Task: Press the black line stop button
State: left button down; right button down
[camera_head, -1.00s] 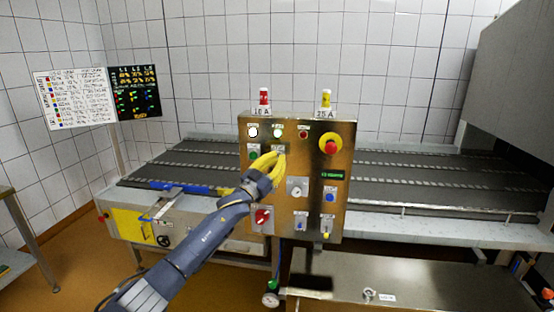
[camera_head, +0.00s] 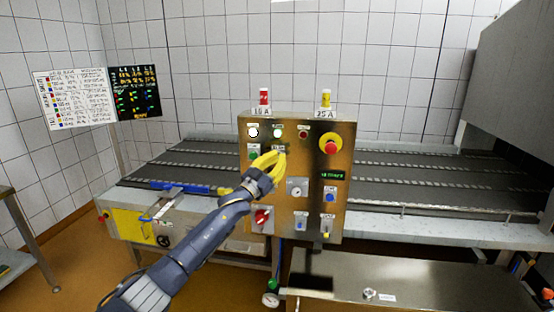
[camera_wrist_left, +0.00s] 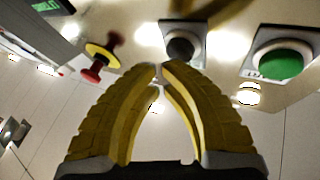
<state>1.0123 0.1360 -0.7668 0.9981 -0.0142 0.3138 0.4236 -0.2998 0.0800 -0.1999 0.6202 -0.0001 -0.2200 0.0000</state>
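The black button (camera_wrist_left: 181,49) sits in a square plate on the control panel, just beyond my fingertips in the left wrist view. In the head view my yellow fingers cover its place on the steel control panel (camera_head: 312,160). My left gripper (camera_head: 283,155) is in front of the panel's upper left part. In the wrist view the tips of my left gripper (camera_wrist_left: 160,68) come together with nothing between them. They point just below and left of the black button; I cannot tell whether they touch the panel. My right gripper is not in view.
A green button (camera_wrist_left: 280,62) is right of the black one in the wrist view. A red emergency stop (camera_head: 331,147) on yellow is at the panel's upper right. A red rotary switch (camera_head: 262,217) is lower left. The conveyor (camera_head: 420,180) runs behind the panel.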

pick_arm(q)
jog(key=shift+w+d, duration=0.1)
jog(key=shift+w, duration=0.4)
dwell(0.7)
jog(key=shift+s, duration=0.1)
jog(key=shift+s+a, duration=0.2)
jog(key=shift+s, duration=0.6)
jog(key=shift+s+a, duration=0.25)
jog(key=shift+s, duration=1)
jog(key=shift+s+a, duration=0.2)
jog(key=shift+s, duration=1)
